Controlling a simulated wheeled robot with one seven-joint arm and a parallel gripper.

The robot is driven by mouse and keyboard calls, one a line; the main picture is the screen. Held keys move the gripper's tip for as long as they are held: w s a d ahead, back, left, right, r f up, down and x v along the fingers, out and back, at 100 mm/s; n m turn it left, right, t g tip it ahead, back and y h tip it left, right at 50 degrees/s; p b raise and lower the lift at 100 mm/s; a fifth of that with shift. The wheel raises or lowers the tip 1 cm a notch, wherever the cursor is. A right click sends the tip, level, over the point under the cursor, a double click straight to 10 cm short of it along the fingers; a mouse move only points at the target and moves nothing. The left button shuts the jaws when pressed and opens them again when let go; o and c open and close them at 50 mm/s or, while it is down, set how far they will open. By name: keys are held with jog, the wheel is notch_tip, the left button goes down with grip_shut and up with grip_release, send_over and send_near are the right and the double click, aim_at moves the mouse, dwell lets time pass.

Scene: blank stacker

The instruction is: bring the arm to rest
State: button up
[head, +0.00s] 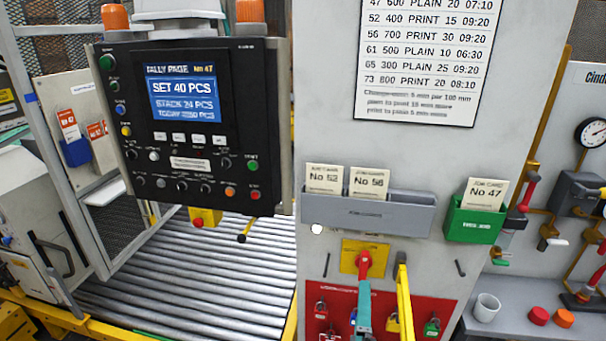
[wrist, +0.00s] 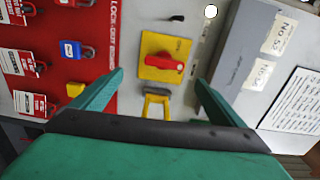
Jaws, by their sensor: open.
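My gripper (wrist: 159,76) shows in the wrist view. Its two green fingers are apart, with nothing between them but the panel beyond. A red switch handle on a yellow plate (wrist: 152,51) shows between the fingertips, with a yellow looped handle (wrist: 156,104) beside it. I cannot tell how far the fingertips are from the panel. In the head view, the yellow switch plate (head: 350,252) is on the grey cabinet, and a teal bar stands below its red handle; I cannot tell whether that bar is a finger of mine.
A red lockout board (head: 340,300) with padlocks lies below the switch. A grey card rack (head: 410,216) and a green card box (head: 459,228) project from the cabinet. A control panel (head: 190,130) hangs over a roller conveyor (head: 190,285) at left. A cup (head: 486,307) stands on the right shelf.

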jog(key=s+a+f+n+g+y, duration=0.1)
jog(key=s+a+f+n+y, duration=0.1)
jog(key=s+a+f+n, duration=0.35)
jog(key=s+a+f+n+y, duration=0.1)
jog(key=s+a+f+n, duration=0.2)
jog(key=s+f+n, duration=0.45)
jog(key=s+a+f+n+y, duration=0.1)
jog(key=s+a+n, duration=0.3)
jog(key=s, duration=0.6)
jog(key=s+a+f+n+g+y, duration=0.1)
jog(key=s+a+n, duration=0.3)
jog(key=s, duration=0.7)
jog(key=shift+s+f, duration=0.3)
jog(key=shift+f, duration=0.4)
jog(key=shift+a, duration=0.1)
